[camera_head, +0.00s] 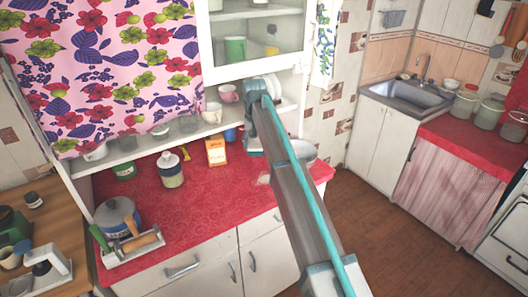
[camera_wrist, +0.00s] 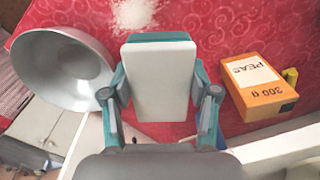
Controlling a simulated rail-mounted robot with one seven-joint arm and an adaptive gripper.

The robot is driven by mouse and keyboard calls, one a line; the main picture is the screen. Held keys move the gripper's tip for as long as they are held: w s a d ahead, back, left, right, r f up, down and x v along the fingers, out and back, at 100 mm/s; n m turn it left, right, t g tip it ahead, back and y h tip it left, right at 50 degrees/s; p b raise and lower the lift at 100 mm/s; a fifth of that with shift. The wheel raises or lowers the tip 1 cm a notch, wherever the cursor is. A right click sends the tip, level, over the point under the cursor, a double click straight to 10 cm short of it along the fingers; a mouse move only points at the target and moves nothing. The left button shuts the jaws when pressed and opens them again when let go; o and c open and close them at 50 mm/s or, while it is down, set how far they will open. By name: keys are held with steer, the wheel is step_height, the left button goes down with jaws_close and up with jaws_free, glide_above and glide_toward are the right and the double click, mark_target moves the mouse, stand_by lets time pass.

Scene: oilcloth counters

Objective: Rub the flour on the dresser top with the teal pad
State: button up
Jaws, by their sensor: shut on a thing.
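The teal pad (camera_wrist: 160,82) is held between the two fingers of my gripper (camera_wrist: 159,88); it shows a pale grey face with teal edges. In the head view my gripper (camera_head: 256,146) hangs over the back right of the red dresser top (camera_head: 205,195). The flour (camera_wrist: 135,12) is a white patch on the red cloth, beyond the pad at the top edge of the wrist view. It also shows as a small pale patch (camera_head: 263,180) beside my arm in the head view. The pad appears above the cloth; I cannot tell its exact height.
A metal bowl (camera_wrist: 62,70) lies left of the pad in the wrist view, and an orange peas box (camera_wrist: 262,90) to the right. A glass jar (camera_head: 171,170), a pot (camera_head: 117,215) and a utensil tray (camera_head: 130,245) stand further left. The dresser's front middle is clear.

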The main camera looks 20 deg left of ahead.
steer(key=shift+s+a+f, duration=0.15)
steer(key=shift+s+f, duration=0.05)
steer(key=shift+f, duration=0.15)
step_height(320, 180, down, 4)
steer(key=shift+f+b, duration=0.2)
steer(key=shift+b, duration=1.05)
steer(key=shift+r, duration=0.1)
